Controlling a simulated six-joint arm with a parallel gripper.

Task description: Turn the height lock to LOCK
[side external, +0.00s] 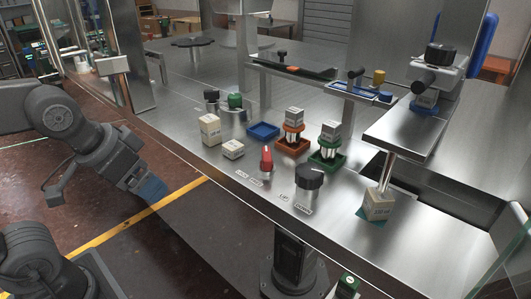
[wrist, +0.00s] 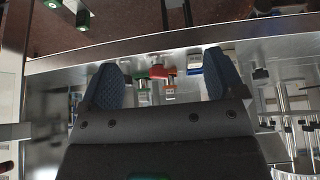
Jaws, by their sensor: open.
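A red pointed knob (side external: 266,158) stands on the steel worktop, with two small white labels (side external: 249,178) in front of it. It is likely the height lock, but the label text is too small to read surely. A larger black knob (side external: 309,178) stands to its right, with labels that seem to read UP and DOWN. My gripper (side external: 153,190) is left of the worktop's front edge, well apart from both knobs. In the wrist view my gripper (wrist: 161,60) shows two blue padded fingers spread apart with nothing held between them.
Two cartons (side external: 210,130) (side external: 233,149) stand left of the red knob. A filler head (side external: 437,75) stands at right above a steel shelf.

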